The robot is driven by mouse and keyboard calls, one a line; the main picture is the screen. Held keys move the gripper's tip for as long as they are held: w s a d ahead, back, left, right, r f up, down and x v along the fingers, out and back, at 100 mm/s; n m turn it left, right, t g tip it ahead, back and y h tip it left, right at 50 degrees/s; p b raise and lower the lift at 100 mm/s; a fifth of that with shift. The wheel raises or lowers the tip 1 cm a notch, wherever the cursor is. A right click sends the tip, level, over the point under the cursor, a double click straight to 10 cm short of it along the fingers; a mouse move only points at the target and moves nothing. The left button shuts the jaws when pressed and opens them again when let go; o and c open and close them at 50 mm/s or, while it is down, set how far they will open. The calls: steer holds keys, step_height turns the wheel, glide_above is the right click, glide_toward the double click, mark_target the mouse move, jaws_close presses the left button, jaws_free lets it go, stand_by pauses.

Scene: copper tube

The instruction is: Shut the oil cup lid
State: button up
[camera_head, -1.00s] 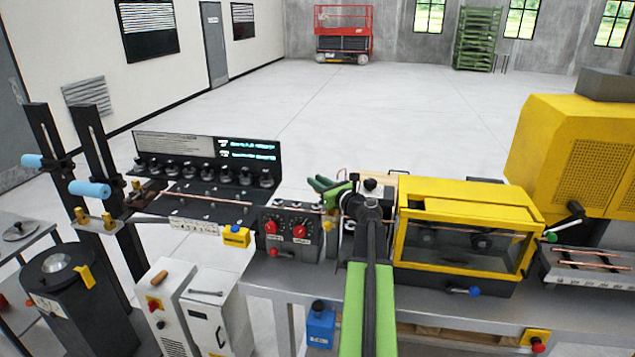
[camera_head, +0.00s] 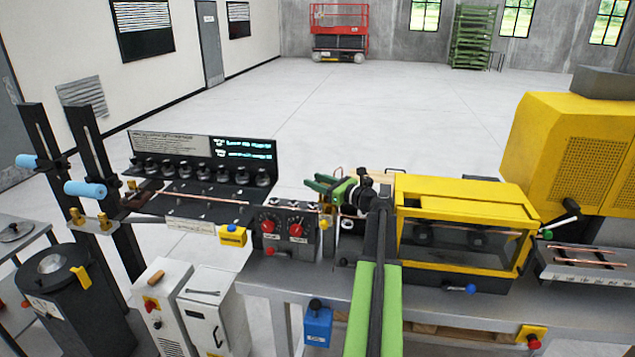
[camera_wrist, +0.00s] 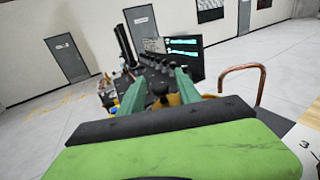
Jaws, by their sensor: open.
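My gripper (camera_head: 322,187) has green fingers and points left in the head view, above the bench between the knob box and the yellow guard. In the wrist view, my gripper (camera_wrist: 158,92) is open. A dark round knob (camera_wrist: 160,89) shows between its fingers, with a brass-coloured part (camera_wrist: 183,92) beside it. I cannot tell whether these belong to the oil cup or whether the fingers touch them. A small white cup-like part (camera_head: 346,224) sits below my gripper in the head view, partly hidden by my arm. The lid cannot be made out surely.
The knob box (camera_head: 286,229) stands left of my arm, and a yellow guard (camera_head: 463,225) stands close on its right. A copper tube (camera_head: 200,199) runs along the bench at left. A bent copper pipe (camera_wrist: 247,72) rises at right in the wrist view.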

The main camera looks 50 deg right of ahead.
steer(key=shift+s, duration=0.1)
steer(key=s+d, duration=0.1)
steer(key=s, duration=1)
steer(key=shift+s+d, duration=0.2)
steer(key=shift+s, duration=0.2)
